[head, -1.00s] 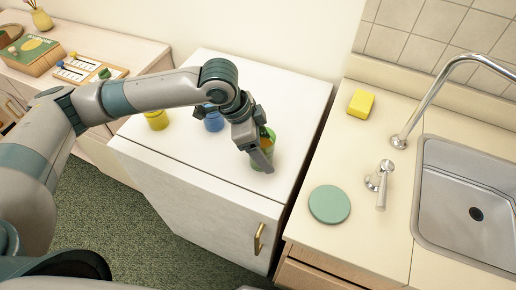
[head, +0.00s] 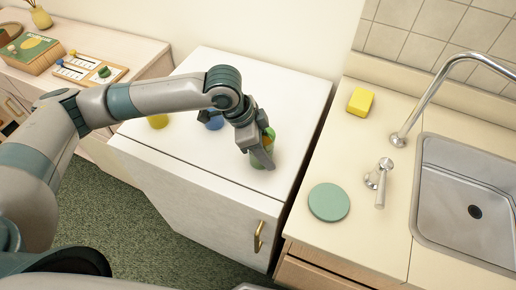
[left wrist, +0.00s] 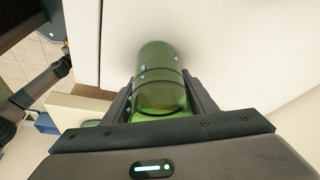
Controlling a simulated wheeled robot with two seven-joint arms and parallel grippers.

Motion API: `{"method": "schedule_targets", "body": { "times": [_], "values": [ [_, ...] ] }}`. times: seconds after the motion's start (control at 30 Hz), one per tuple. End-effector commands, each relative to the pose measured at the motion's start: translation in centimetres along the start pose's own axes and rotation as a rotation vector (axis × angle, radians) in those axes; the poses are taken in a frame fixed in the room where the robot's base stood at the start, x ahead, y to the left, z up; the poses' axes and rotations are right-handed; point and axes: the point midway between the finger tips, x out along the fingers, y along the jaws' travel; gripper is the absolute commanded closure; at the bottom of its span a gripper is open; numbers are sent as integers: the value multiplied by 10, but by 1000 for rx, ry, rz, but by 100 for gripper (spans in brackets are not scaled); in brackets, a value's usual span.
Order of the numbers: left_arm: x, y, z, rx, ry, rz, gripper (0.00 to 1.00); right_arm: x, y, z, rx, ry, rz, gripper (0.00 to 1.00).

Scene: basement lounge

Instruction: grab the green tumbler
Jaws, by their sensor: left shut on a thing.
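The green tumbler (left wrist: 158,75) is see-through green with dark rings and lies between the two fingers of my left gripper in the left wrist view. In the head view the tumbler (head: 268,133) stands on the white cabinet top, mostly hidden behind my left gripper (head: 262,158). The left gripper is shut on the tumbler, one finger on each side. I cannot tell whether the tumbler touches the cabinet top. My right gripper is not in view.
A yellow cup (head: 158,121) and a blue cup (head: 214,121) stand on the white cabinet (head: 190,158), left of the tumbler. To the right, a counter (head: 310,235) holds a green disc (head: 328,202), a yellow sponge (head: 361,101), a faucet (head: 398,138) and a sink (head: 470,200).

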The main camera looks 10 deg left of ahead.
Motion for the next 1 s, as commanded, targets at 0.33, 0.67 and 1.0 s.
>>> {"method": "schedule_targets", "body": {
  "times": [0.33, 0.67, 1.0],
  "values": [
    [-6, -1, -3, 0, 3, -1, 82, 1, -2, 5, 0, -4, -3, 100],
    [-42, 10, -19, 6, 4, 0, 82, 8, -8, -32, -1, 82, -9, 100],
    [-78, 74, -34, 8, 5, -2, 82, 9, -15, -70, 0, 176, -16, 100]
  ]
}}
